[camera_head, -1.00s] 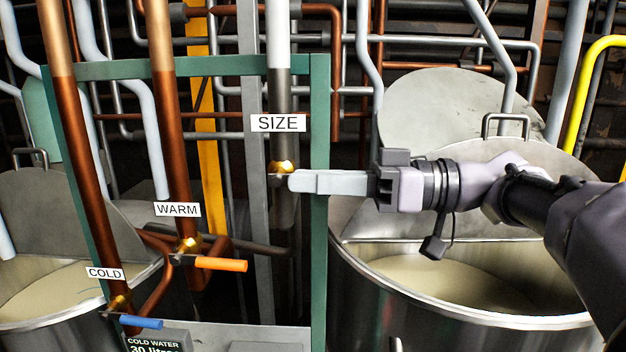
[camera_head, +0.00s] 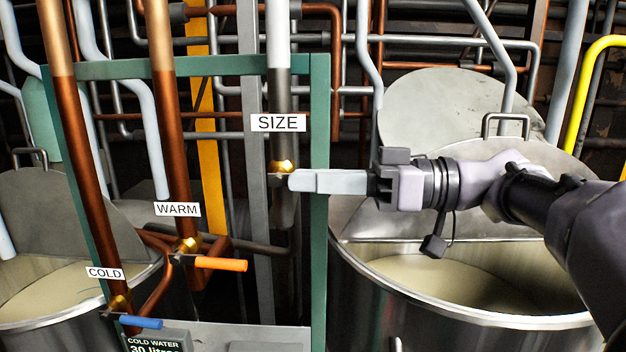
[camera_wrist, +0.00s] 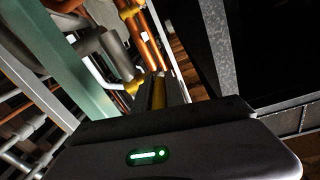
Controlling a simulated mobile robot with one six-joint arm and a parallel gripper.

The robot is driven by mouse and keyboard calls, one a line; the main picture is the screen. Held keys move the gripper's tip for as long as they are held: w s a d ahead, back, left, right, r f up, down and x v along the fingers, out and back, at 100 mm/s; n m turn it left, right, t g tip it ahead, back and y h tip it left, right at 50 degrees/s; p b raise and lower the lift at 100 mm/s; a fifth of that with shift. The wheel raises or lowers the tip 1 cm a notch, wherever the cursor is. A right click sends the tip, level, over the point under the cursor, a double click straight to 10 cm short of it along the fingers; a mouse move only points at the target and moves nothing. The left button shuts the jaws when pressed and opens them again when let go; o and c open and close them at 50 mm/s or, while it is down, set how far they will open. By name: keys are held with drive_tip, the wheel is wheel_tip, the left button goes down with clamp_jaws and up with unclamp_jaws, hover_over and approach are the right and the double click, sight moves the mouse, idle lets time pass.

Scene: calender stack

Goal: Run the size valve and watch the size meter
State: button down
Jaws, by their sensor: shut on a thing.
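The size valve (camera_head: 283,167) is a brass fitting on the grey pipe under the SIZE sign (camera_head: 278,123). My gripper (camera_head: 294,181) reaches in from the right, its pale grey fingers level and their tips at the valve. In the wrist view my gripper (camera_wrist: 158,88) is shut around a yellow strip (camera_wrist: 159,93), which looks like the size valve's handle. The fingers hide most of this handle in the head view. A size meter cannot be made out; a display reading COLD WATER, 30 litres (camera_head: 152,345) is cut off at the bottom edge.
The warm valve's orange handle (camera_head: 221,264) and the cold valve's blue handle (camera_head: 141,322) are at lower left. A green frame post (camera_head: 319,250) stands close behind my fingers. A large steel vat (camera_head: 450,332) with pale liquid is below my arm.

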drive_tip(key=shift+a+r+h+b, duration=0.1)
drive_tip(key=shift+r+h+b, duration=0.3)
drive_tip(key=shift+h, duration=0.6)
drive_tip(key=shift+r+h+p, duration=0.45)
drive_tip(key=shift+h, duration=0.25)
drive_tip(key=shift+a+r+g+h+p, duration=0.2)
drive_tip(key=shift+r+g+h+p, duration=0.15)
drive_tip(key=shift+h+p, duration=0.5)
drive_tip(key=shift+a+r+h+p, duration=0.1)
drive_tip(key=shift+h+p, duration=0.35)
drive_tip(key=shift+p, duration=0.2)
drive_tip(key=c, duration=1.4)
unclamp_jaws()
